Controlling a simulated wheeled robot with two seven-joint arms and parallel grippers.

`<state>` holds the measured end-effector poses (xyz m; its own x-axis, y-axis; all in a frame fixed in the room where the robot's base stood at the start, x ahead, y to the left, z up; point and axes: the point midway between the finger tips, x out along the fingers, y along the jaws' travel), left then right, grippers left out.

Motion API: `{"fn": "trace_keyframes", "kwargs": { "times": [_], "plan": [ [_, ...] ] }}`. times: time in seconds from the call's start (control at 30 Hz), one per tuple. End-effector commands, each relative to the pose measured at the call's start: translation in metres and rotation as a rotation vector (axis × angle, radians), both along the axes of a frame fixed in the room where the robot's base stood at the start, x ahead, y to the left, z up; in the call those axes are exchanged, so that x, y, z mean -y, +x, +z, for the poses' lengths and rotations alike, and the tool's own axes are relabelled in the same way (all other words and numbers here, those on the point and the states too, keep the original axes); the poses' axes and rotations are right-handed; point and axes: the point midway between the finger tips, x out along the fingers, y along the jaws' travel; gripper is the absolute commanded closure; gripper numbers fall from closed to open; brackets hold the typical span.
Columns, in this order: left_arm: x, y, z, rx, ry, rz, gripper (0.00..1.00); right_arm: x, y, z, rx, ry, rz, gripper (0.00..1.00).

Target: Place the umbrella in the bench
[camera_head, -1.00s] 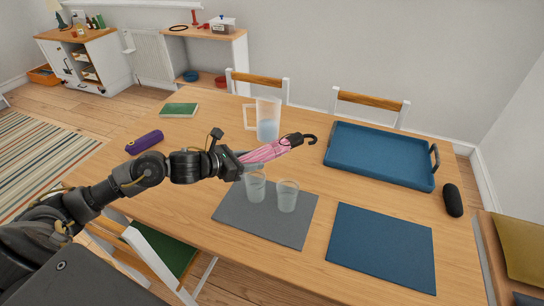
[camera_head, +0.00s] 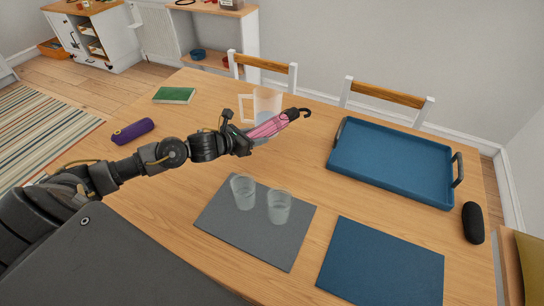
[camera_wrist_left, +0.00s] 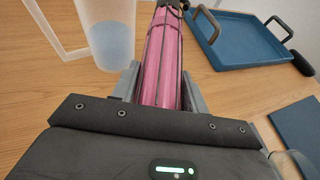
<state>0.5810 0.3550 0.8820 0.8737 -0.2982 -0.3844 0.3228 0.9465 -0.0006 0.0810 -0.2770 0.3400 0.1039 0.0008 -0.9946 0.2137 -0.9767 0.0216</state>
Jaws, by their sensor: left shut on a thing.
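The folded umbrella (camera_head: 270,128) is pink with a black hooked handle pointing right. My left gripper (camera_head: 250,140) is shut around its pink body and holds it over the table, in front of the clear pitcher. In the left wrist view the umbrella (camera_wrist_left: 164,62) lies between the two grey fingers (camera_wrist_left: 158,92), its far end running out of the top. The bench shows only partly at the right edge of the head view, with a yellow cushion (camera_head: 528,268) on it. The rest of the bench is cut off. My right gripper is not in view.
The table holds a pitcher (camera_head: 266,103), two glasses (camera_head: 243,190), a grey mat (camera_head: 225,222), a blue mat (camera_head: 380,265), a blue tray (camera_head: 390,160) with raised handles, and a black case (camera_head: 473,223) near the right edge. Chairs (camera_head: 390,93) stand behind.

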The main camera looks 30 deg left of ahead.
Motion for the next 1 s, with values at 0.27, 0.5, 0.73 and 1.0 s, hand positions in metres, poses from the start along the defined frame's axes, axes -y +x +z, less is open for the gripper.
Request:
{"fn": "trace_keyframes", "kwargs": {
  "times": [0.27, 0.5, 0.73, 1.0],
  "plan": [
    [0.003, 0.002, -0.018, -0.001, -0.005, -0.004, 0.87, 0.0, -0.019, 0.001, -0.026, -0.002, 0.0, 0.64],
    [0.002, 0.001, -0.057, 0.001, -0.003, -0.002, 0.87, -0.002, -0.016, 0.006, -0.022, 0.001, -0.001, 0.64],
    [0.001, 0.001, -0.066, 0.002, -0.002, -0.001, 0.87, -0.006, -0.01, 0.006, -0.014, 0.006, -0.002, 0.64],
    [0.001, 0.001, -0.099, 0.003, -0.003, 0.001, 0.87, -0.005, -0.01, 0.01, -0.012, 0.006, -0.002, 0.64]
  ]
}}
